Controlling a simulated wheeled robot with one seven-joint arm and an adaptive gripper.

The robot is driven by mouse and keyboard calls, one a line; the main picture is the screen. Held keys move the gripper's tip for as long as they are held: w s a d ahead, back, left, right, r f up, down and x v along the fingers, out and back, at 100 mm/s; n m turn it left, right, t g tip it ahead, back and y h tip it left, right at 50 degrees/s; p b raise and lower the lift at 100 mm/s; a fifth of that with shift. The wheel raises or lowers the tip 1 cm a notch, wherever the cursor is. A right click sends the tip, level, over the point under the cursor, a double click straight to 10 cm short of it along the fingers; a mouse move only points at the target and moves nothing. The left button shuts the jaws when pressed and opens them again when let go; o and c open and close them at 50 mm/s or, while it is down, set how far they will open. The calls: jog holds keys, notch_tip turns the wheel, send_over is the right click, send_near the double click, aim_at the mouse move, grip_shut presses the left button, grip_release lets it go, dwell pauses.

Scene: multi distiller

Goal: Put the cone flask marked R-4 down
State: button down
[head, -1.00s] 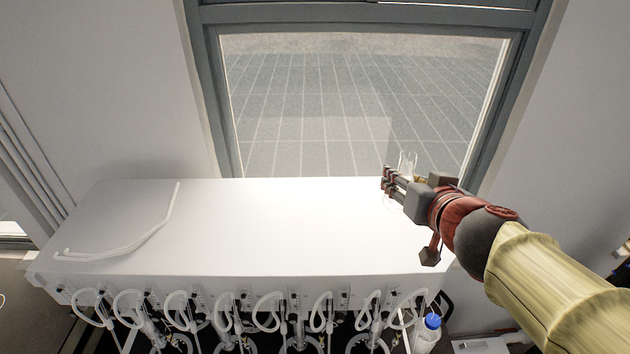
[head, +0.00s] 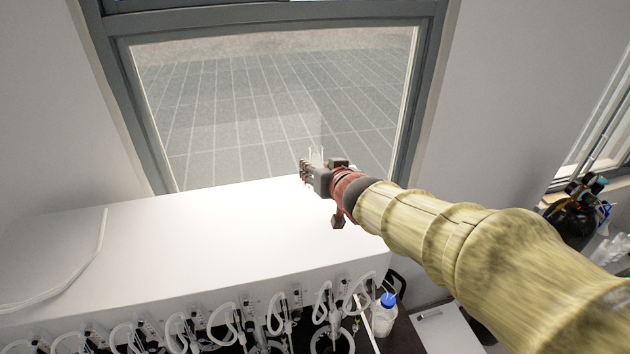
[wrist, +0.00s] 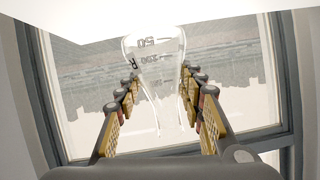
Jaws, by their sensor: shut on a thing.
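My gripper (head: 306,172) is at the far right end of the white top of the distiller (head: 200,235), by the window. It is shut on a clear glass cone flask (wrist: 155,48). In the wrist view the flask stands between the two rows of finger pads (wrist: 160,85), with dark printed marks including "50" and what looks like an "R". The full label cannot be read. In the head view only a small part of the flask (head: 317,154) shows above my gripper. The gap between flask and white top cannot be judged.
The white top is broad and mostly clear, with a thin white tube (head: 92,262) at its left. Hoses and glassware hang along its front. A blue-capped bottle (head: 384,318) stands below its right front corner. The window (head: 270,110) is behind my gripper.

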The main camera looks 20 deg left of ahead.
jog(key=shift+w+a+f, duration=0.4)
jog(key=shift+w+f, duration=0.05)
jog(key=shift+f, duration=0.2)
jog(key=f, duration=0.4)
jog(key=shift+w+a, duration=0.25)
jog(key=shift+w, duration=0.05)
jog(key=c, duration=1.2)
grip_release()
jog(key=shift+b, duration=0.3)
jog(key=shift+c, duration=0.2)
jog(key=shift+o, duration=0.5)
jog(key=shift+r, duration=0.1)
jog(key=v, duration=1.2)
